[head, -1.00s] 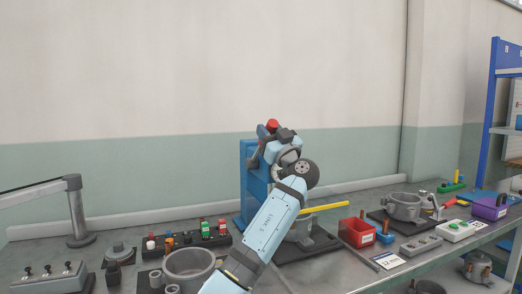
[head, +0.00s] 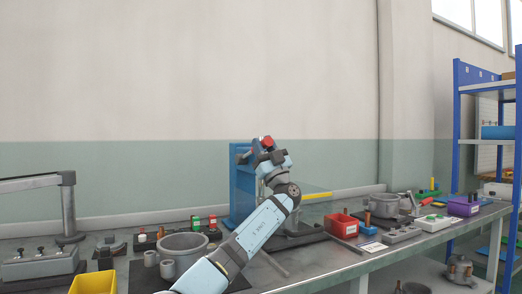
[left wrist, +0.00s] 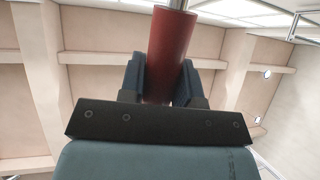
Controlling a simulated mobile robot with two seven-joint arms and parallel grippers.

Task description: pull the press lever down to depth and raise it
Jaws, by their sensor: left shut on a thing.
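The blue press (head: 240,185) stands on the bench near the middle of the head view. Its red lever grip (head: 267,142) shows at about the height of the press top. My left gripper (head: 266,152) is at the grip, with my arm reaching up from below and hiding part of the press. In the left wrist view the red grip (left wrist: 168,45) stands between the two dark fingers of my left gripper (left wrist: 160,80), which is shut on it. A thin metal rod continues beyond the grip. The press's lower working area is mostly hidden. My right gripper is not in view.
A yellow bar (head: 317,195) sticks out right of the press. A red bin (head: 344,225) and a grey housing (head: 385,205) stand further right. A grey pot (head: 183,247) and a yellow bin (head: 94,283) are left of my arm. A blue shelf (head: 456,130) stands far right.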

